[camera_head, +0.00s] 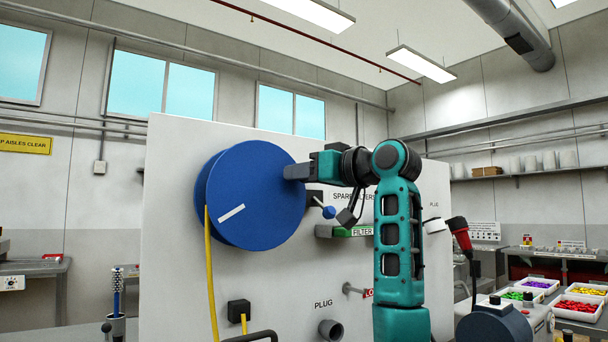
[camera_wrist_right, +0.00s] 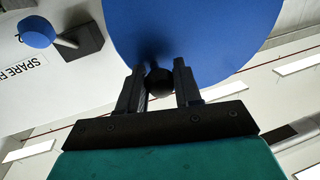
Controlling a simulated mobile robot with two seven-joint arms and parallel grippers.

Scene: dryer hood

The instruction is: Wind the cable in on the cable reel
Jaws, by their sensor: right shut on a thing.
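The blue cable reel (camera_head: 262,205) is mounted on a white upright panel, with a white stripe on its face. It also fills the upper middle of the right wrist view (camera_wrist_right: 195,30). The yellow cable (camera_head: 210,275) hangs from the reel's left side. My right gripper (camera_head: 290,172) is at the upper right of the reel face. In the right wrist view its fingers (camera_wrist_right: 160,85) are shut around a dark round knob (camera_wrist_right: 159,82) at the reel's face. In the head view the knob is hidden by the fingers. My left gripper is not in view.
The white panel (camera_head: 170,160) carries a black block (camera_head: 239,310) with a yellow cable end, a green FILTER part (camera_head: 355,231), a blue-knobbed lever (camera_head: 328,211) and a grey PLUG socket (camera_head: 331,329). A bench with trays (camera_head: 580,307) stands at right.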

